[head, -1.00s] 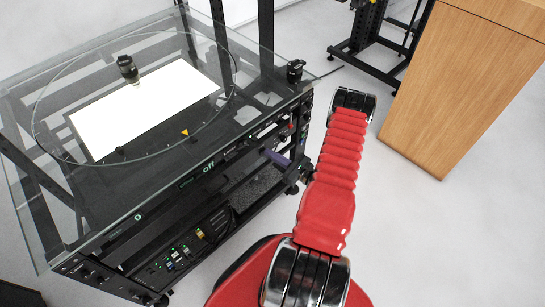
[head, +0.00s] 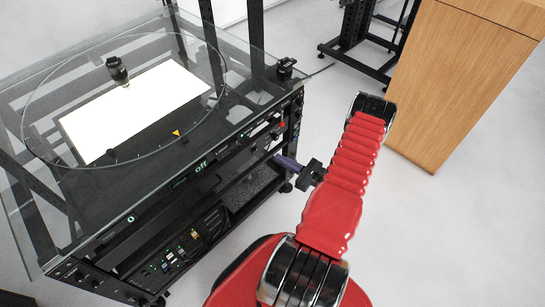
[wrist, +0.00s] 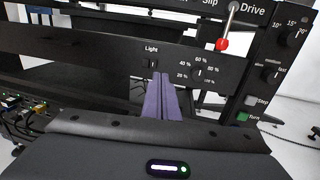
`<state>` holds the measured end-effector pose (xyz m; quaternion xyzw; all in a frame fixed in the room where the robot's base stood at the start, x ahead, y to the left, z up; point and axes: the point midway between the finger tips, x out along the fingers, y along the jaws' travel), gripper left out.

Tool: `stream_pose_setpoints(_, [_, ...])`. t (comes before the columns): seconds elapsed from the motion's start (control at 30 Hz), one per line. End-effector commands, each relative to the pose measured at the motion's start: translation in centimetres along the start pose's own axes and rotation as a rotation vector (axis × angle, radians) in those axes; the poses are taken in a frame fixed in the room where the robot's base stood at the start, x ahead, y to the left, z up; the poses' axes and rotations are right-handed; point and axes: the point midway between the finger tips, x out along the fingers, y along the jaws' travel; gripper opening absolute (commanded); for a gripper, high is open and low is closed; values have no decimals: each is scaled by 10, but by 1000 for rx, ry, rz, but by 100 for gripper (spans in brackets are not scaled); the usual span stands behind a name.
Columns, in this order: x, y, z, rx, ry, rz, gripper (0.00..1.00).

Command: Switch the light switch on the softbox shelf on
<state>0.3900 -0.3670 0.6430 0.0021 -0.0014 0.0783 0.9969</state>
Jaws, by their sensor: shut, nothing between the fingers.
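The light switch (wrist: 152,64) is a small dark switch under the word "Light" on the black shelf panel in the wrist view. Its on or off position is too small to tell. My gripper (wrist: 160,76) has purple fingers that are shut and empty. Their tips appear just below and slightly right of the switch; whether they touch the panel cannot be told. In the head view my gripper (head: 280,158) points left at the front of the rack, its tips near the shelf opening. The switch cannot be made out there.
A dial (wrist: 198,74) with percent marks sits right of the switch. A red-tipped lever (wrist: 223,43) hangs above it. Step and Turn buttons are at the right. A glass turntable top (head: 60,160) carries a lens (head: 117,70). A wooden cabinet (head: 455,80) stands right; open floor lies between.

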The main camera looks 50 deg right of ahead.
Motion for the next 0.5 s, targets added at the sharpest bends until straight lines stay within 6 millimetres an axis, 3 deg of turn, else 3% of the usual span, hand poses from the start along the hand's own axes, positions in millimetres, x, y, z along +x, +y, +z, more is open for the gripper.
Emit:
stream_pose_setpoints(0.3, [-42, -6, 0, 1, 1, 1, 0])
stream_pose_setpoints(0.5, [-56, -7, 0, 1, 1, 4, 0])
